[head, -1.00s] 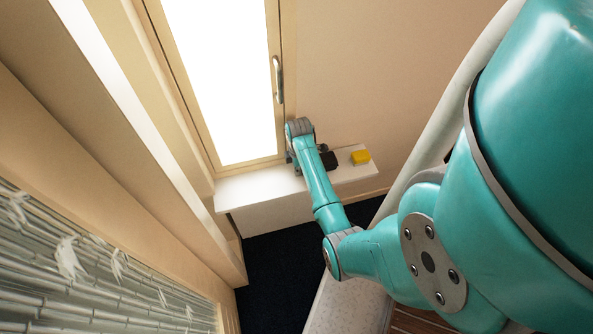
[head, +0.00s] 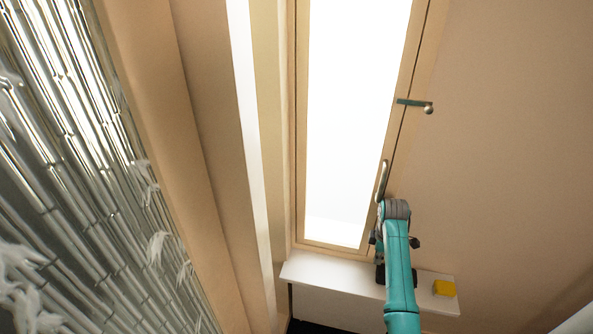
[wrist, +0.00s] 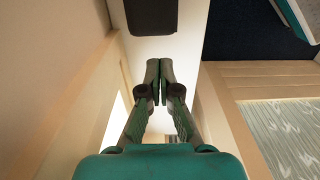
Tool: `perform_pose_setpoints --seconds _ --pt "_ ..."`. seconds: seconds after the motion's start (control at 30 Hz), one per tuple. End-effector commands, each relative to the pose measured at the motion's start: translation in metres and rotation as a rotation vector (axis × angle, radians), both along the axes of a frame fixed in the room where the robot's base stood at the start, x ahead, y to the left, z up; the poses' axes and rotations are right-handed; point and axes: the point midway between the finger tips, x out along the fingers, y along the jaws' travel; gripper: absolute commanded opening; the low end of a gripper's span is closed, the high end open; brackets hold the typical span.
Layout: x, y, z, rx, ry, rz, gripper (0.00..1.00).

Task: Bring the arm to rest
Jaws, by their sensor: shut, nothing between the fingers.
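My teal arm (head: 399,270) reaches up from the bottom of the head view to its grey wrist joint (head: 396,209), in front of the window's lower right corner. My gripper (wrist: 159,66) is shut and empty in the wrist view, its two dark green fingers meeting at the tips. In the head view the gripper itself is mostly hidden behind the wrist. The fingers appear over the white sill (wrist: 170,48), apart from the dark block (wrist: 150,14) beyond them; I cannot judge the height.
A bright window (head: 352,120) has a handle (head: 382,180) close to my wrist and a small teal latch (head: 412,103) higher up. A yellow block (head: 444,288) sits on the sill (head: 325,272), right of my arm. A bamboo-patterned glass panel (head: 75,170) stands at left.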

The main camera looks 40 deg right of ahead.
Motion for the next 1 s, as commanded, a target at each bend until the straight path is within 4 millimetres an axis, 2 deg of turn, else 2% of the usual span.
perform_pose_setpoints --seconds 0.17,0.33,0.5,0.7,0.83,1.0 --pt "0.0 0.004 -0.004 -0.003 -0.004 -0.002 0.0" --pt "-0.001 0.031 -0.028 -0.035 -0.039 -0.025 0.0" --pt "-0.006 0.081 -0.066 -0.094 -0.126 -0.078 0.0" --pt "-0.021 0.143 -0.096 -0.148 -0.256 -0.147 0.0" --pt "-0.037 0.181 -0.106 -0.166 -0.345 -0.19 0.0" --pt "-0.063 0.228 -0.107 -0.171 -0.468 -0.246 0.0"
